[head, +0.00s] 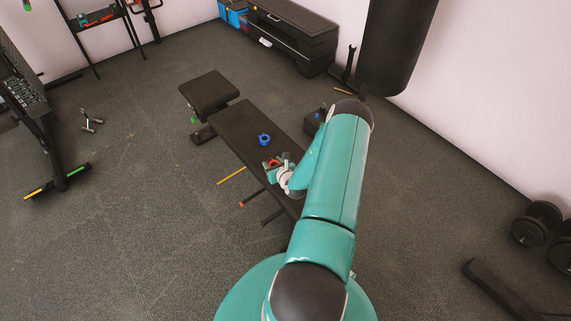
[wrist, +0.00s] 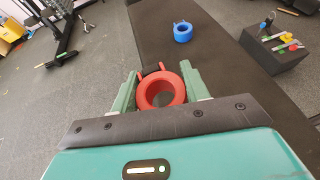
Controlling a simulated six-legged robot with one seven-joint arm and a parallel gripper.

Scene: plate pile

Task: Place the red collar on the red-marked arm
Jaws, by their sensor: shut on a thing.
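The red collar (wrist: 161,93) is a thick ring with a small lug, held between the two green fingers of my gripper (wrist: 160,84) in the wrist view. In the head view the red collar (head: 273,161) shows at the tip of my gripper (head: 274,167), over the black bench. My gripper is shut on it; any gap to the bench is unclear. In the wrist view a dark block (wrist: 276,56) at the right bears short pegs or arms with coloured ends, one of them red (wrist: 285,37). In the head view my arm partly hides this block (head: 313,123).
A blue collar (head: 264,139) lies on the black bench (head: 236,119), beyond my gripper. A yellow bar (head: 231,176) and a red-ended bar (head: 243,203) stick out left of the bench. The floor at the left is mostly clear.

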